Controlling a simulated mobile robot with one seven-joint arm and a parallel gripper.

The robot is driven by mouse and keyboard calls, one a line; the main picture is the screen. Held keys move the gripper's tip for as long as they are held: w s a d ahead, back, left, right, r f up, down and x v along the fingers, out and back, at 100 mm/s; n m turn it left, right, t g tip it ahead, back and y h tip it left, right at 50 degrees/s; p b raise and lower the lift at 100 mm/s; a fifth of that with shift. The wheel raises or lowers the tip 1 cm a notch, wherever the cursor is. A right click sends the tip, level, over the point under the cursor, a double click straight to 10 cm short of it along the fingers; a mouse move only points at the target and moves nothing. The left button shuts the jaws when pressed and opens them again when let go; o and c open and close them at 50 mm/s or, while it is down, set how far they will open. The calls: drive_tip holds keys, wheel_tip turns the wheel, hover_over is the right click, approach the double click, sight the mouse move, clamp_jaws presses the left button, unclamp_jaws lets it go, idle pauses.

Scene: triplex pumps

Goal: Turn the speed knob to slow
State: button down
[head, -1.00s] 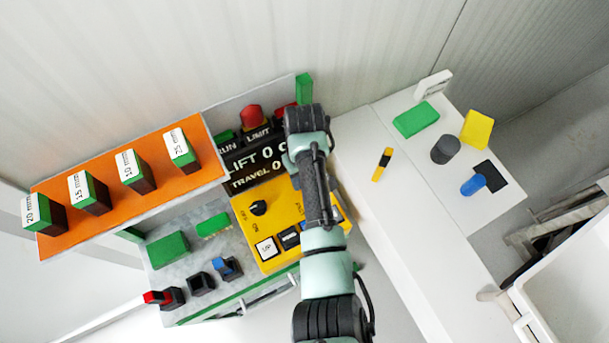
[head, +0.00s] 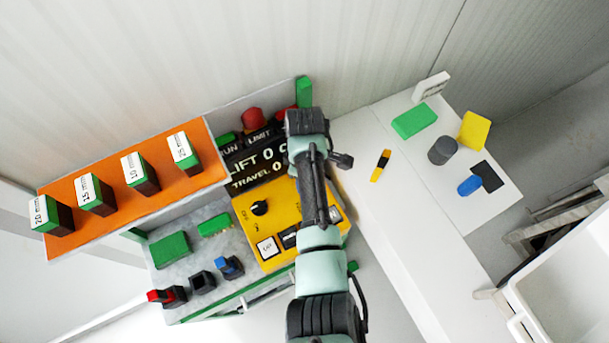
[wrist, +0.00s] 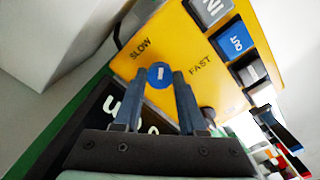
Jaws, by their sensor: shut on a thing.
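The speed knob (wrist: 160,73) is round and blue with a short white mark. It sits on the yellow panel (wrist: 150,37) between the printed words SLOW on the left and FAST on the right. The mark stands roughly upright in the wrist view, between the two words. My gripper (wrist: 158,84) is shut on the knob, one dark finger on each side. In the head view the yellow panel (head: 283,222) shows, but my arm hides the knob and the fingers.
Beside the knob are push buttons, including a blue OUT button (wrist: 236,43). A black rotary switch (head: 259,208) is on the panel's left. A black display (head: 255,165) stands behind it. An orange shelf (head: 110,205) with several blocks is at left. A white table (head: 390,215) with loose objects is at right.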

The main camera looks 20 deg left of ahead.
drive_tip(key=n, duration=0.4)
drive_tip(key=shift+n, duration=0.3)
drive_tip(key=n, duration=0.4)
drive_tip(key=shift+n+p, duration=0.4)
drive_tip(key=shift+c, duration=2.4)
unclamp_jaws()
drive_tip(key=shift+r, duration=0.1)
wheel_tip(320, 180, up, 13)
drive_tip(key=b, duration=0.2)
